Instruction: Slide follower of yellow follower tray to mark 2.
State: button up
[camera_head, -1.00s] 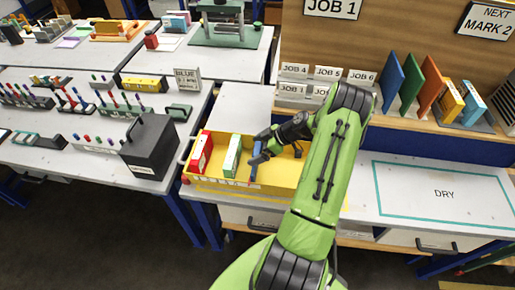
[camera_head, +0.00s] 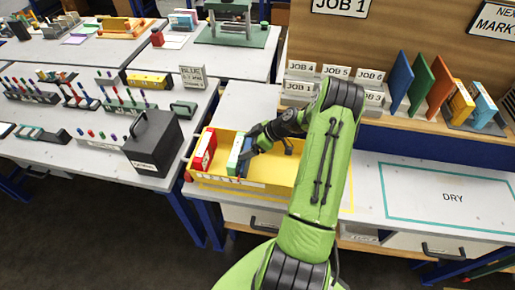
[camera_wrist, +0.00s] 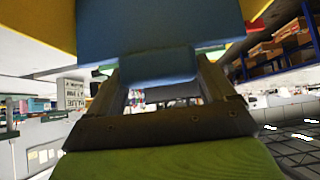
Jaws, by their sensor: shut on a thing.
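The yellow follower tray (camera_head: 270,175) sits on the bench in the middle of the head view. A red block (camera_head: 205,150) stands at its left end, with a green and white block (camera_head: 235,155) to the right of it. The blue follower (camera_head: 247,163) is right beside the green block; I cannot tell if they touch. My gripper (camera_head: 250,150) is shut on the blue follower, which fills the top of the wrist view (camera_wrist: 150,35). The marks on the tray's front wall are too small to read.
A black box with a handle (camera_head: 153,148) stands on the table to the left. Job cards (camera_head: 300,88) and coloured upright boards (camera_head: 400,82) stand behind my arm. The DRY area (camera_head: 450,197) on the right is clear.

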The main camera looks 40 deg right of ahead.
jog(key=o, duration=1.3)
jog(key=shift+o, duration=0.2)
jog(key=v, duration=1.5)
jog(key=shift+s+r+p, duration=0.3)
jog(key=shift+c, duration=0.2)
